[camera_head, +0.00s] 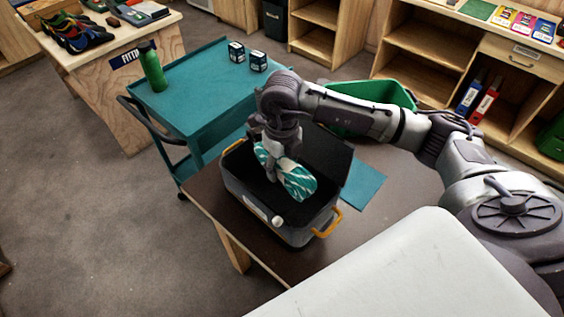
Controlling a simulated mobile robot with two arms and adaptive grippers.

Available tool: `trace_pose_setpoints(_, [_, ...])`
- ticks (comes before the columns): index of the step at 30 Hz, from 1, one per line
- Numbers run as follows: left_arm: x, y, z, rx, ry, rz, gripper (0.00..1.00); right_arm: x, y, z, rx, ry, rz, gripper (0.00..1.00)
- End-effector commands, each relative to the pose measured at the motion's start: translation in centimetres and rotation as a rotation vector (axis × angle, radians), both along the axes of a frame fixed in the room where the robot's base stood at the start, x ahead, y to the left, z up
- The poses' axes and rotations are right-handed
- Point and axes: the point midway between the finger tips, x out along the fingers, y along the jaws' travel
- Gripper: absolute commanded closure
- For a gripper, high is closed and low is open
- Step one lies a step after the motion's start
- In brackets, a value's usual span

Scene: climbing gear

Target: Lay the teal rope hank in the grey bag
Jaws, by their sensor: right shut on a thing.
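The teal rope hank (298,184) has white streaks and hangs over the open grey bag. The hank and the gripper hide part of the bag's dark inside. I cannot tell whether the hank touches the bag's floor. My left gripper is not in view.
A teal cart (205,90) with a green bottle (152,66) and two small dark boxes stands behind the table. A green crate (372,97) and a teal mat (362,186) are right of the bag. The brown table (395,180) has bare room at the right.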

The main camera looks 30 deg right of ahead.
Motion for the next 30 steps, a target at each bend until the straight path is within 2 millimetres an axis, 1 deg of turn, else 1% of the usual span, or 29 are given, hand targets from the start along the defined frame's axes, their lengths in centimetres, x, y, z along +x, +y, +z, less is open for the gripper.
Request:
trace_pose_setpoints(3, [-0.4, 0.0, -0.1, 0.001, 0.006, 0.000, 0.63, 0.0, 0.0, -0.1, 0.000, -0.001, 0.000, 0.96])
trace_pose_setpoints(8, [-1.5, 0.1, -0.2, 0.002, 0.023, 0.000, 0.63, 0.0, 0.0, -0.1, 0.000, -0.002, 0.000, 0.96])
trace_pose_setpoints(9, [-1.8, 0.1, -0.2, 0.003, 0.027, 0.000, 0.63, 0.0, 0.0, -0.1, 0.000, -0.002, 0.000, 0.43])
trace_pose_setpoints(13, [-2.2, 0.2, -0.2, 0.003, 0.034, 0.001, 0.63, 0.0, 0.0, -0.1, 0.000, -0.002, 0.000, 0.22])
trace_pose_setpoints(14, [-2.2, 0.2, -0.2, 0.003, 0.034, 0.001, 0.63, 0.0, 0.0, -0.1, 0.000, -0.001, 0.000, 0.19])
trace_pose_setpoints(20, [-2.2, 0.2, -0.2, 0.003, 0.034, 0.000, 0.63, 0.0, 0.0, -0.1, 0.000, -0.001, 0.000, 0.19])
trace_pose_setpoints(24, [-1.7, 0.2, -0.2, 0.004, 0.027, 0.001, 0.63, 0.0, 0.0, 0.1, 0.000, -0.001, -0.001, 0.19])
trace_pose_setpoints(26, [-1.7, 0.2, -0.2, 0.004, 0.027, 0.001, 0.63, 0.1, 0.0, 0.6, 0.000, -0.003, -0.001, 0.19])
trace_pose_setpoints(29, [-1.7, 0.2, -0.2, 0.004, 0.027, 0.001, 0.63, 0.2, 0.0, 2.1, 0.001, -0.005, -0.002, 0.19])
trace_pose_setpoints(30, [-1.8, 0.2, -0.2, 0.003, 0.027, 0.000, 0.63, 0.2, 0.0, 2.9, 0.001, -0.007, -0.001, 0.19])
